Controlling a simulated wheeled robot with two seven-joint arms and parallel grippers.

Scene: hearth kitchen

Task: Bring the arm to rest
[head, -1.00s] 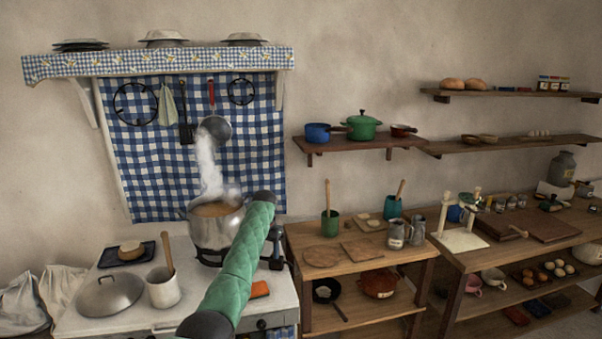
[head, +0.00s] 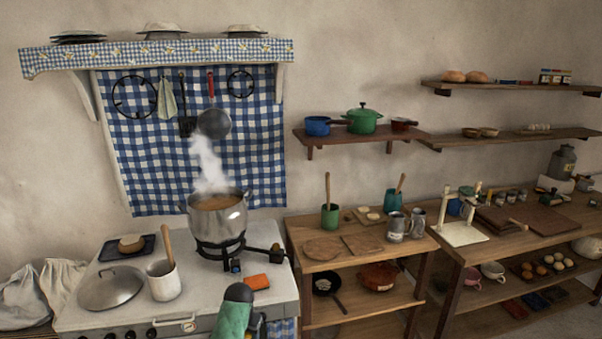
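My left arm shows at the bottom edge in the head view, in front of the stove, as a short piece of green padded sleeve with a dark rounded end. Dark parts of my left gripper (head: 258,326) show just right of the sleeve, cut off by the picture's lower edge. Its fingers cannot be made out, and I see nothing held in it. My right arm and gripper are not in view.
A steaming pot (head: 218,224) of brown soup stands on a burner on the white stove (head: 205,293). An orange pad (head: 256,282), a white crock (head: 164,282) and a metal lid (head: 111,288) lie nearby. A wooden shelf table (head: 345,266) stands to the right.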

